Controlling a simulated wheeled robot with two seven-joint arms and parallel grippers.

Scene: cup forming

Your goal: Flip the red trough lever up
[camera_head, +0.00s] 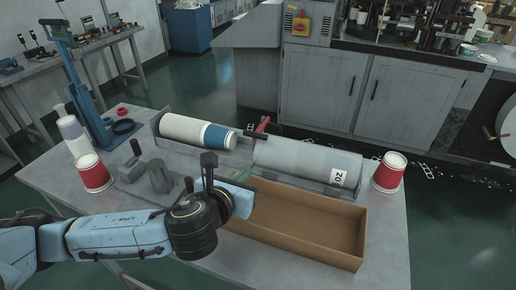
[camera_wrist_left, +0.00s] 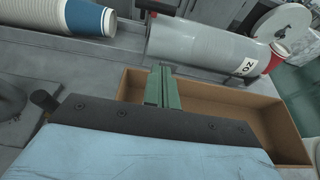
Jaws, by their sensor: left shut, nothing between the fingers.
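The red lever (camera_head: 262,125) stands at the trough (camera_head: 196,158), between the stacked paper cups (camera_head: 190,131) and the grey cylinder (camera_head: 300,163). A small red part of the lever also shows at the top of the left wrist view (camera_wrist_left: 148,14). My left gripper (camera_head: 241,174) is in front of the trough, above the left end of the cardboard box, apart from the lever. Its green fingers (camera_wrist_left: 162,72) are shut together with nothing between them. My right gripper is not in view.
The open, empty cardboard box (camera_head: 315,240) lies in front of the cylinder. Red cups (camera_head: 92,174) stand at the table's left, and others (camera_head: 389,173) at its right. A blue stand (camera_head: 85,90) rises at the back left. Grey metal parts (camera_head: 159,177) lie left of my gripper.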

